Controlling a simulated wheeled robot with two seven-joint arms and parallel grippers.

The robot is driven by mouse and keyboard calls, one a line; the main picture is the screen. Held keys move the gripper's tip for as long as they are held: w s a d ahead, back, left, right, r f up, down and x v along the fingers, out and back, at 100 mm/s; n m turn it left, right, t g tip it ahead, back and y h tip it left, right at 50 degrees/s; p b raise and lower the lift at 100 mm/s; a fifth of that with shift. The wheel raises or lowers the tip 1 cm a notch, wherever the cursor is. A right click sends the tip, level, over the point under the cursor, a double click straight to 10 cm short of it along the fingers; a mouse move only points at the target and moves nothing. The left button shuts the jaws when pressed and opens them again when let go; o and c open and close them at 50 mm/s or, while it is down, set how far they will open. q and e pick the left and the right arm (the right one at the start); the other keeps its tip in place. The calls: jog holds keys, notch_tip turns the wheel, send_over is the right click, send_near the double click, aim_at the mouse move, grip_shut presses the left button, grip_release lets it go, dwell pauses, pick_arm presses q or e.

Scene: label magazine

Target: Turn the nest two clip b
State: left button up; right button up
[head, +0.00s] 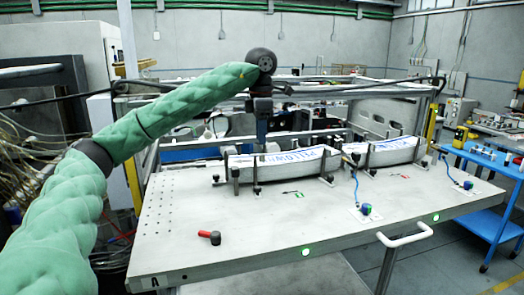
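Two long nests hold white label stacks with blue print on the grey table: the left stack (290,161) and the right stack (388,153). Dark upright clips stand along them, among them a front left clip (236,180) and a clip between the stacks (356,160). I cannot read which nest is two or which clip is b. My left gripper (262,140) points down just behind or above the left stack; its fingers are small and dark, and I cannot tell whether they are open or touch anything. My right gripper is not in view.
A red-handled tool (210,237) lies on the table's front left. Two blue devices (366,209) (468,185) with cables sit on the right half. A white handle (403,237) sticks out from the front edge. A blue cart (490,175) stands at the right. The table's front middle is clear.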

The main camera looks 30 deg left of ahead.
pick_arm(q)
jog(key=shift+w+f, duration=0.35)
jog(key=shift+f, duration=0.2)
jog(key=shift+w+f, duration=0.3)
jog(key=shift+f, duration=0.2)
jog(key=shift+s+f, duration=0.55)
jog(key=shift+s, duration=0.1)
jog(key=shift+w+f+p, duration=0.35)
jog(key=shift+f, duration=0.85)
jog(key=shift+s+f, duration=0.1)
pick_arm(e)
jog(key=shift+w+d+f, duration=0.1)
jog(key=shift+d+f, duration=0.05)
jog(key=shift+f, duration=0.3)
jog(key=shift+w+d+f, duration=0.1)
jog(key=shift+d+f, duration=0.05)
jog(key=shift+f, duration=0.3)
pick_arm(q)
jog(key=shift+c, duration=0.4)
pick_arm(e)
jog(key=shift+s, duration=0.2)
pick_arm(q)
grip_shut()
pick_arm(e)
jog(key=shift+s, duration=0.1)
